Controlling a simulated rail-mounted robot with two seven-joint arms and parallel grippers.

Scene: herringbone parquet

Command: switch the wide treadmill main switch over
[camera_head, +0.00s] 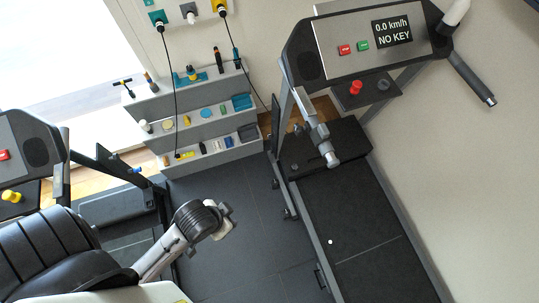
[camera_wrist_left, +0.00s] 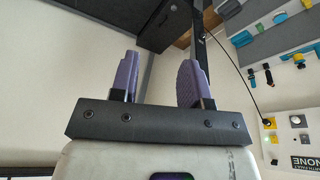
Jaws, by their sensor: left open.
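A treadmill stands at the right of the head view, with its running deck (camera_head: 360,235) and console (camera_head: 330,50). Its display (camera_head: 392,33) reads "0.0 km/h" and "NO KEY". A dark motor cover (camera_head: 345,145) sits at the deck's far end; it seems to show at the top of the wrist view (camera_wrist_left: 160,25). I cannot make out a main switch with certainty. My left gripper (camera_head: 228,216) is raised in front of the shelf, left of this treadmill. In the wrist view its purple fingers (camera_wrist_left: 158,82) are wide apart with nothing between them. My right gripper is out of view.
A second treadmill with a yellow knob (camera_head: 12,196) is partly visible at the left. A tiered grey shelf (camera_head: 205,145) with small items stands by the wall. Plugs hang above it, including a yellow one (camera_head: 220,6) with a black cable. Dark floor (camera_head: 235,185) lies clear between.

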